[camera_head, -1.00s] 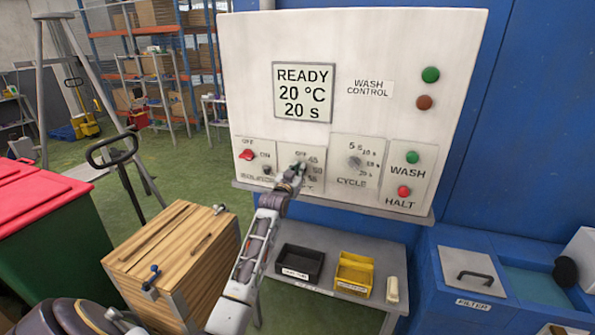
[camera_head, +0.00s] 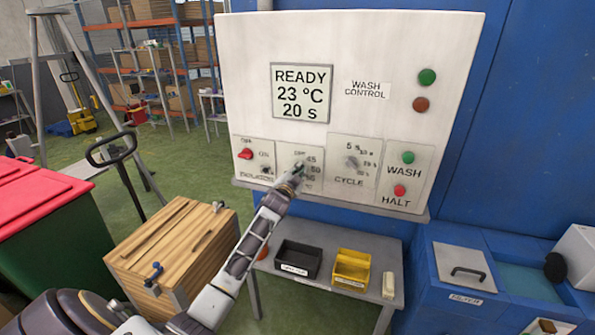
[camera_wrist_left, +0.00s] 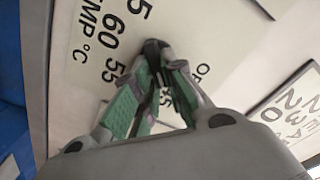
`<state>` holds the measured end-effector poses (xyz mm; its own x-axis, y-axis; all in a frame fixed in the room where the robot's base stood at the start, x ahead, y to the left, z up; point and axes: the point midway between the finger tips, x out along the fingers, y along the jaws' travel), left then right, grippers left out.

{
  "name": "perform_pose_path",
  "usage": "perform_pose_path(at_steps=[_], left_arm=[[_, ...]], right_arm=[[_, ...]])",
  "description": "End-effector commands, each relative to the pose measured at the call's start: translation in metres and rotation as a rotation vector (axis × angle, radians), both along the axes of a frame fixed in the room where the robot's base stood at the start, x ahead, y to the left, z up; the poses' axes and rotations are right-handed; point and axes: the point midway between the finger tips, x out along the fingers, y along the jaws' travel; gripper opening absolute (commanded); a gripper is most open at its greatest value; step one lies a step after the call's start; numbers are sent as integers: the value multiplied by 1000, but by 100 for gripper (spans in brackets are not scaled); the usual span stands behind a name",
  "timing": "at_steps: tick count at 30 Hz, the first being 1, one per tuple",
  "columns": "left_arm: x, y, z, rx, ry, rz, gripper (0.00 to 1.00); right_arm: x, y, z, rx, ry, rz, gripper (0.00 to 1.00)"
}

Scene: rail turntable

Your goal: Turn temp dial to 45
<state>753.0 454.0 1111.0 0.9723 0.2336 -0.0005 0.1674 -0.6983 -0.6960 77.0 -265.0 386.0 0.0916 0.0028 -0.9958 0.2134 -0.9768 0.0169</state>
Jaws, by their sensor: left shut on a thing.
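The temp dial sits on the lower part of the white wash control panel (camera_head: 350,45), left of the cycle dial (camera_head: 352,163). My left gripper (camera_head: 297,172) is at the temp dial and covers most of it in the head view. In the left wrist view the green-padded fingers of my left gripper (camera_wrist_left: 155,85) are shut on the dark temp dial knob (camera_wrist_left: 154,47). The labels OFF, 45, 55, 60 and TEMP °C surround it there. The display (camera_head: 300,93) reads READY, 23 °C, 20 s. My right gripper is not in view.
The red isolator switch (camera_head: 246,153) is left of the temp dial. Green WASH (camera_head: 408,158) and red HALT (camera_head: 400,190) buttons are to the right. Below, a bench holds a black bin (camera_head: 298,260) and a yellow bin (camera_head: 352,267).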

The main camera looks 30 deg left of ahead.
Motion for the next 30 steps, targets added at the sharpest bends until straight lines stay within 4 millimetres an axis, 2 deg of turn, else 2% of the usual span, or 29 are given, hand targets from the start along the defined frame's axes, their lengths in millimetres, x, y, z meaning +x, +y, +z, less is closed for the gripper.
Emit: perform_pose_path(at_steps=[13, 14, 18, 30], left_arm=[[0, 0, 1, 16, 2, -1, 0], [0, 0, 1, 16, 2, -1, 15], [0, 0, 1, 16, 2, -1, 33], [-1, 0, 0, 16, 3, -1, 34]], right_arm=[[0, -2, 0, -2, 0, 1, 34], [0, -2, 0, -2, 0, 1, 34], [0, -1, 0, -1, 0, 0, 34], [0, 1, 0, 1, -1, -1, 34]])
